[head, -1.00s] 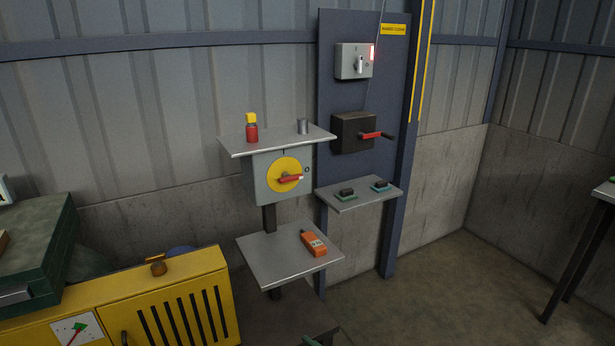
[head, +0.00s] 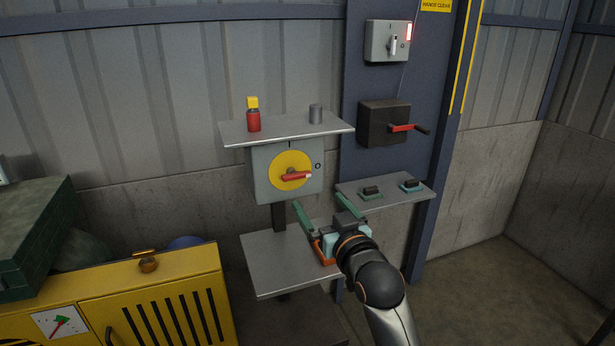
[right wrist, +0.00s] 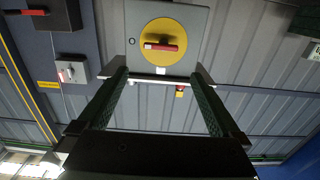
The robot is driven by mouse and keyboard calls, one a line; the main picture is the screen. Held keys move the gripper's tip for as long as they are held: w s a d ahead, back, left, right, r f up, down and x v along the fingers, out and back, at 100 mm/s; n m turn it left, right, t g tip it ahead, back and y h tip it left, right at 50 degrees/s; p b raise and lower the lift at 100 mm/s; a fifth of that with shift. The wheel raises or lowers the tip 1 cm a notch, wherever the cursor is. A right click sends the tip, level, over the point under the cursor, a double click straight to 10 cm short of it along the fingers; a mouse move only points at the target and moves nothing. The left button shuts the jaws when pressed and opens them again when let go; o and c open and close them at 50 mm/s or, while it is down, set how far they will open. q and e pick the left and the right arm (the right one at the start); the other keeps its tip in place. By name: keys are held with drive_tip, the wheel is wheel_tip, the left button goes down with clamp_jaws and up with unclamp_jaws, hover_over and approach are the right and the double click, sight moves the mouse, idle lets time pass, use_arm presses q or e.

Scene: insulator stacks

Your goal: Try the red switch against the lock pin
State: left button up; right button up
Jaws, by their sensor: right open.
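The red switch (head: 296,176) is a handle on a yellow disc (head: 283,184) on a grey box (head: 262,182). It lies about level, its pale tip towards the box's right side. It also shows, upside down, in the right wrist view (right wrist: 165,47). I cannot make out a lock pin for certain; a small dark round mark (head: 318,165) sits right of the disc. My right gripper (head: 318,198) is open and empty, below and in front of the box, apart from the switch. Its fingers (right wrist: 160,75) point towards the box. My left gripper is not in view.
A shelf (head: 235,131) above the box bears a red and yellow item (head: 253,120) and a grey cylinder (head: 315,114). A lower shelf (head: 272,262) carries an orange device (head: 322,253), partly hidden by my gripper. Right of the box are a side shelf (head: 400,201) and a red-handled black box (head: 378,125).

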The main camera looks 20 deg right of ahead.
sight(295, 172)
drive_tip(key=w, duration=1.2)
drive_tip(key=shift+w+a, duration=0.1)
drive_tip(key=shift+a, duration=0.15)
